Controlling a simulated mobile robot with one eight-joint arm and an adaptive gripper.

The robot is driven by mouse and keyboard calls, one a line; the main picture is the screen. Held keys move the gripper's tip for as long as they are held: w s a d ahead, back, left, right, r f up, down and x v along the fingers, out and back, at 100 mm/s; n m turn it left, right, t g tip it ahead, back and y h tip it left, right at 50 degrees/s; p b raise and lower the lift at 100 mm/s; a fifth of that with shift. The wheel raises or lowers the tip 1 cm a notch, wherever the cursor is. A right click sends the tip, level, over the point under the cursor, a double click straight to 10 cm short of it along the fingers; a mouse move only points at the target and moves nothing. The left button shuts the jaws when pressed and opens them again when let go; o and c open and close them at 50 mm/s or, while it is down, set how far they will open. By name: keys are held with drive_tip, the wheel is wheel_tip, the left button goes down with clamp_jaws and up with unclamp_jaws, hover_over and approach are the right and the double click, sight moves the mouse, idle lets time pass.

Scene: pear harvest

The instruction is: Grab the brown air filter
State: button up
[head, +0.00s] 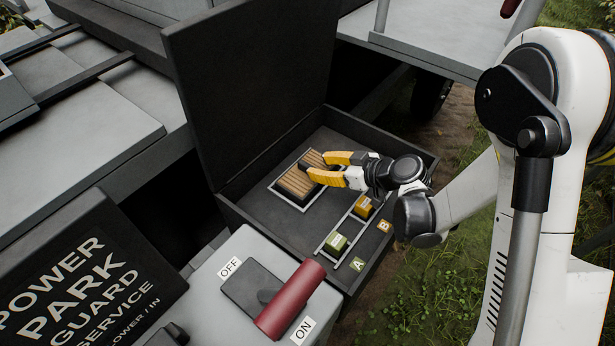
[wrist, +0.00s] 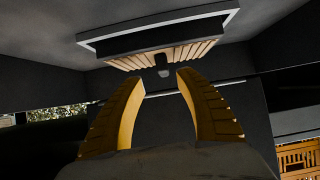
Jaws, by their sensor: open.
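The brown air filter (head: 296,183) is a pleated block in a dark frame. It sits inside a white outline on the floor of an open dark box. My gripper (head: 328,167) has yellow fingers and is over the filter's right side in the head view, partly covering it. In the wrist view the filter (wrist: 165,55) shows beyond the fingertips, and my gripper (wrist: 158,75) is open with nothing between its fingers. Whether the fingers touch the filter cannot be told.
The open box (head: 405,148) has a raised lid (head: 250,80) at its left. A green block (head: 335,243) and an orange block (head: 363,207) sit in a rack beside labels A and B. A red lever (head: 290,300) stands in front on a grey panel, by ON.

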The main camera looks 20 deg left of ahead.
sight(309, 165)
drive_tip(key=x, duration=0.1)
drive_tip(key=b+x, duration=0.1)
drive_tip(key=x, duration=0.1)
drive_tip(key=b+x, duration=0.1)
drive_tip(key=x, duration=0.1)
drive_tip(key=shift+s+a+r, duration=0.1)
drive_tip(key=shift+s, duration=0.15)
drive_tip(key=shift+r, duration=0.1)
clamp_jaws()
